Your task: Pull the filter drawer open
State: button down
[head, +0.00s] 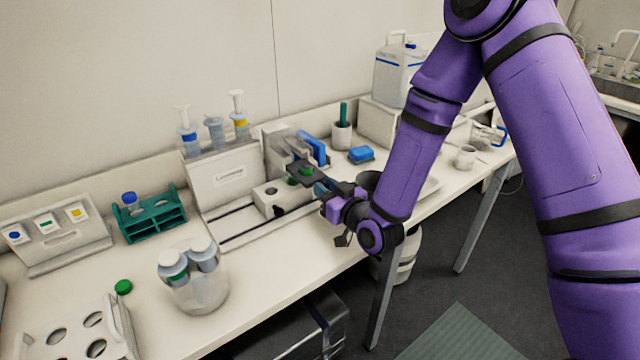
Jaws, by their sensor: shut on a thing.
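A dark flat drawer (297,168) with a green round piece in it sticks out toward the front right from the pale housing at the right end of the luminometer (225,177). I take this to be the filter drawer. My gripper (322,187) is at its front end and shut on it; the fingers and the wrist hide the exact grip.
Syringe-like tubes (239,113) stand on the luminometer. A teal rack (150,214), a beaker of capped tubes (196,287) and a panel with coloured squares (57,233) are to the left. A blue block (361,154) and a cup (341,133) are behind my arm.

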jog(key=c, duration=1)
grip_release()
jog(key=shift+o, duration=0.2)
jog(key=shift+s, duration=0.1)
jog(key=v, duration=0.7)
jog(key=shift+d, duration=0.2)
jog(key=shift+s, duration=0.15)
